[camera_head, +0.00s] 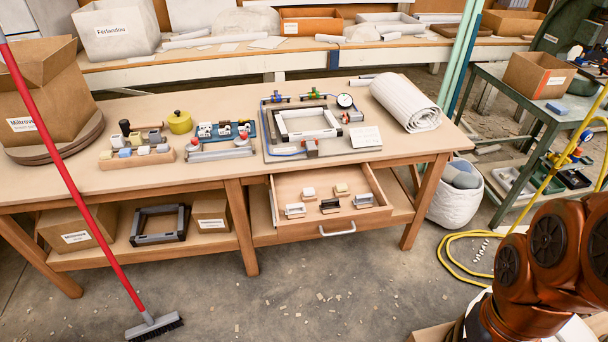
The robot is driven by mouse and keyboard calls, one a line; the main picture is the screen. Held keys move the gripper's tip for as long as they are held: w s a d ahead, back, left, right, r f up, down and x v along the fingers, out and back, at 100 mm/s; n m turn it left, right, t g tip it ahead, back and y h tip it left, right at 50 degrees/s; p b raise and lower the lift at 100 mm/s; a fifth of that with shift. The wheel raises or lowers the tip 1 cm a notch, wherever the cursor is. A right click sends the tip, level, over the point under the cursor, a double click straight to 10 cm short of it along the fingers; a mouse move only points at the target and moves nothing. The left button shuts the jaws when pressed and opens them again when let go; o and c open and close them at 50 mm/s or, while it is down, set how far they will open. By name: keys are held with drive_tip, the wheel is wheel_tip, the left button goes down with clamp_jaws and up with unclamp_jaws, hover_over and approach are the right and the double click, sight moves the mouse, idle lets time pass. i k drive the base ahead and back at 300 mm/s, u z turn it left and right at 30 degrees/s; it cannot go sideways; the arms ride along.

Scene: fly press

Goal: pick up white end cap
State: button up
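The open drawer (283,238) under the workbench holds several small parts. Among them are a small white block-like cap (308,191) at the back left and a cream one (341,188) at the back right. Several small white, grey, blue and yellowish blocks also sit on a wooden rack (140,161) on the bench top. I cannot tell for sure which piece is the white end cap. My gripper is not in view; only copper-coloured links of my arm show at the lower right.
The workbench (220,172) carries a frame fixture (307,123), a yellow pot (180,122) and a white roll (405,103). A red-handled broom (153,326) leans at the left. A yellow hose (449,262) lies on the floor at right. The floor before the drawer is mostly clear.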

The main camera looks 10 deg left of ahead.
sight(307, 191)
drive_tip(key=u, duration=0.65)
drive_tip(key=i, duration=0.85)
drive_tip(key=u, duration=1.35)
drive_tip(key=i, duration=0.25)
drive_tip(key=u, duration=0.05)
